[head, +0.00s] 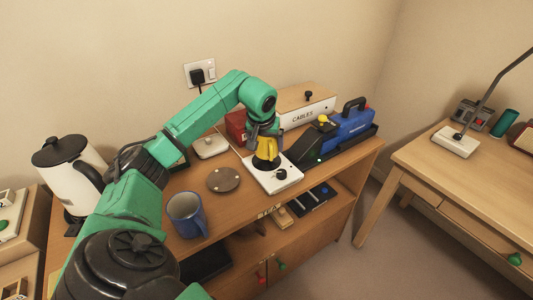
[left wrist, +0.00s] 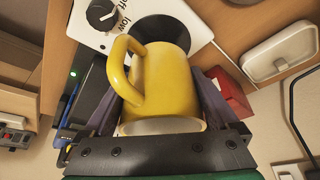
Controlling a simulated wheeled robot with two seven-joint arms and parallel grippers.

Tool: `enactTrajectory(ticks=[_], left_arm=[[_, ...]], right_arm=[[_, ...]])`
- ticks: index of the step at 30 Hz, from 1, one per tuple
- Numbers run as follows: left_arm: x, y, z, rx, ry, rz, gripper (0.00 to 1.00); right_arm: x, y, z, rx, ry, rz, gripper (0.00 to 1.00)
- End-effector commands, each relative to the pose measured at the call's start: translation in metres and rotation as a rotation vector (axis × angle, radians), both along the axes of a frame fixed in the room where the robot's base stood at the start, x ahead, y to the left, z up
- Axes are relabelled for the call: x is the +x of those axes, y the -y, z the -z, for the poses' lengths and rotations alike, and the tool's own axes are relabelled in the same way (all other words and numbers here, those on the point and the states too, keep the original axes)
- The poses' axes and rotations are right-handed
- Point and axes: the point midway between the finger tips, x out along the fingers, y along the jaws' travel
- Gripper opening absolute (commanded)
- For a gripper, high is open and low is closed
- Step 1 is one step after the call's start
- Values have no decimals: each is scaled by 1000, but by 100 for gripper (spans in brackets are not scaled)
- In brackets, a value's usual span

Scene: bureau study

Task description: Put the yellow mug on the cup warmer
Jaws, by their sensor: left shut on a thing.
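The yellow mug (head: 267,147) is in my left gripper (head: 264,132), over the cup warmer (head: 287,182). In the left wrist view the mug (left wrist: 168,82) sits between the two fingers of my left gripper (left wrist: 160,110), its handle to the left. The cup warmer (left wrist: 95,38) is a white box with a black knob and a round black plate (left wrist: 160,28). The mug's far end is at or just above the plate; I cannot tell whether they touch. Much of the mug is hidden by the gripper in the head view. My right gripper is not in view.
A blue mug (head: 186,214) and a round brown coaster (head: 224,179) stand left of the warmer. A kettle (head: 68,165) is at the far left. A white cables box (head: 306,108), a red box (head: 236,125) and a blue toolbox (head: 350,125) stand behind and right.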

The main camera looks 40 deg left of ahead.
Motion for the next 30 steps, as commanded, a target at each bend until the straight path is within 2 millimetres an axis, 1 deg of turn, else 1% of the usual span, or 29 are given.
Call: enactTrajectory(ticks=[1,4,6,13,14,15,23,26,29,30], left_arm=[[-1,0,11,0,-5,0,16],[0,1,27,-2,-2,1,16],[0,0,30,-1,0,0,16],[0,0,31,-1,0,0,16],[0,0,32,0,-1,0,97],[0,0,32,0,-1,0,100],[0,0,28,0,0,0,100],[-4,2,16,2,2,-1,100],[-12,6,-8,4,5,1,100],[-16,9,-18,3,5,0,100]], right_arm=[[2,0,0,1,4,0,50],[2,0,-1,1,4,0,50],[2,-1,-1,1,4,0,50],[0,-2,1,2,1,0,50],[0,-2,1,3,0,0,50],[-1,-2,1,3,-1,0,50],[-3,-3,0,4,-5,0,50],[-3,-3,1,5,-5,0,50],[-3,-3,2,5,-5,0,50],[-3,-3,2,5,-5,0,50]])
